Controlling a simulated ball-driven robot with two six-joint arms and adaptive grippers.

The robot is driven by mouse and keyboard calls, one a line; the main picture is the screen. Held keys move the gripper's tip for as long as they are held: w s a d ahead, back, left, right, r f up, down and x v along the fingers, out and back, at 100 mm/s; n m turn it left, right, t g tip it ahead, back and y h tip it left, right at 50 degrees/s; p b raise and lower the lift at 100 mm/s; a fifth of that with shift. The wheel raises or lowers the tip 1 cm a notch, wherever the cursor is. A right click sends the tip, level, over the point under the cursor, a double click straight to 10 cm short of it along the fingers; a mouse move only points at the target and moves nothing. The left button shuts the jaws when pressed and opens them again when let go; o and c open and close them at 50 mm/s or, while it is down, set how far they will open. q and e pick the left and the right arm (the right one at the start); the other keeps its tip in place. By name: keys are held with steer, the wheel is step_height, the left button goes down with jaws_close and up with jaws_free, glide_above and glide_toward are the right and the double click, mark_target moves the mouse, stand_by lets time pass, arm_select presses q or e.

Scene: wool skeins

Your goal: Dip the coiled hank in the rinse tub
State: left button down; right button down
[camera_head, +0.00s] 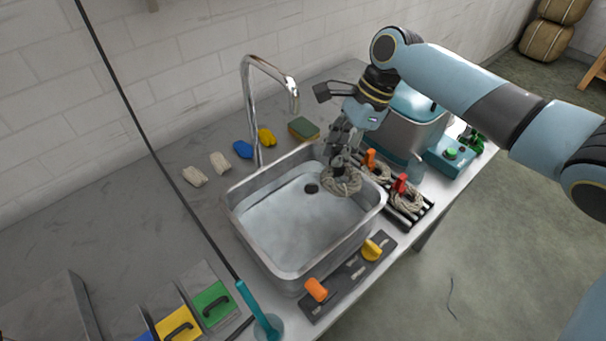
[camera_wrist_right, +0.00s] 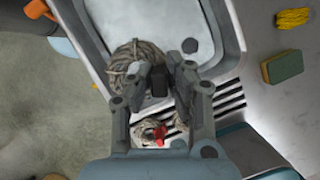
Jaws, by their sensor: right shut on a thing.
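The coiled hank (camera_head: 343,184) is a grey-beige ring of wool with a dark piece at its top. My right gripper (camera_head: 338,166) is shut on it from above. The hank hangs at the back right of the metal rinse tub (camera_head: 240,225), inside or just over its rim; I cannot tell whether it touches the water (camera_head: 300,225). In the right wrist view the hank (camera_wrist_right: 134,62) shows beside the fingers (camera_wrist_right: 159,82), partly hidden by them, with the tub (camera_wrist_right: 225,20) beyond. My left gripper is not in view.
A black rack (camera_head: 412,215) right of the tub holds hanks with an orange and a red piece (camera_head: 401,184). A faucet (camera_head: 250,100) and a sponge (camera_head: 303,128) stand behind the tub. A grey machine (camera_head: 410,125) is close to my right wrist.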

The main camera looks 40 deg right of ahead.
steer(key=shift+r, duration=0.1)
stand_by(0.4)
steer(key=shift+r, duration=1.45)
